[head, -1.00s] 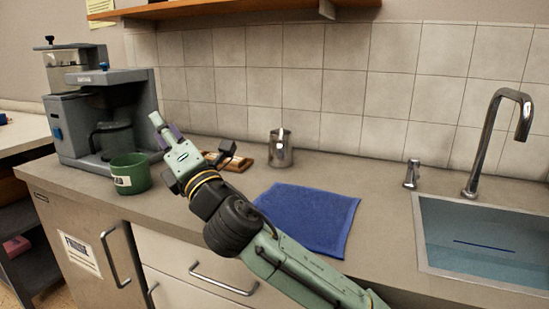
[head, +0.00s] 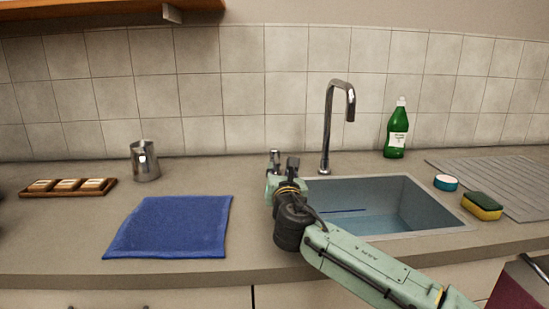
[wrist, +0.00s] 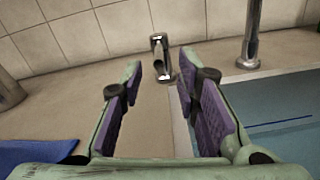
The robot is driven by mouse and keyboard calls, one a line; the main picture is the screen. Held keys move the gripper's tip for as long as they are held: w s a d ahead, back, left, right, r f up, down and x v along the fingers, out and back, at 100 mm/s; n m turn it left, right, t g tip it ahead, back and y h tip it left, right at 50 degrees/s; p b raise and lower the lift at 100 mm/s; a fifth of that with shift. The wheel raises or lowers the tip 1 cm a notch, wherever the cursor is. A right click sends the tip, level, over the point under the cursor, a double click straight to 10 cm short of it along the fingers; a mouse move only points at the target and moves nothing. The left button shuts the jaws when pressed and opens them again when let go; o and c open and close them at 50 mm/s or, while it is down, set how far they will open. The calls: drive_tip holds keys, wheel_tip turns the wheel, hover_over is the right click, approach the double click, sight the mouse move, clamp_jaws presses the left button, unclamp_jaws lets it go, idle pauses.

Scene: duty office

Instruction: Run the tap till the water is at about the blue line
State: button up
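The chrome tap (head: 328,120) stands behind the sink (head: 455,222), and no stream shows under its spout. Its short chrome lever (wrist: 160,55) stands separately on the counter to the left of the spout. A dark blue line (head: 345,211) runs inside the sink and also shows in the wrist view (wrist: 282,121). The basin's lower part looks bluish; the exact water level is hard to tell. My gripper (wrist: 160,72) is open and empty, its fingers pointing at the lever, which appears between the tips. In the head view my gripper partly hides the lever.
A blue cloth (head: 170,226) lies left of the sink. A green bottle (head: 396,135), a round blue-and-white tub (head: 446,183), a sponge (head: 482,206) and a drainboard (head: 500,170) are on the right.

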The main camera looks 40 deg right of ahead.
sight(276, 153)
drive_tip(key=p+x, duration=0.1)
drive_tip(key=x, duration=0.8)
drive_tip(key=shift+p, duration=0.4)
drive_tip(key=shift+c, duration=0.2)
clamp_jaws()
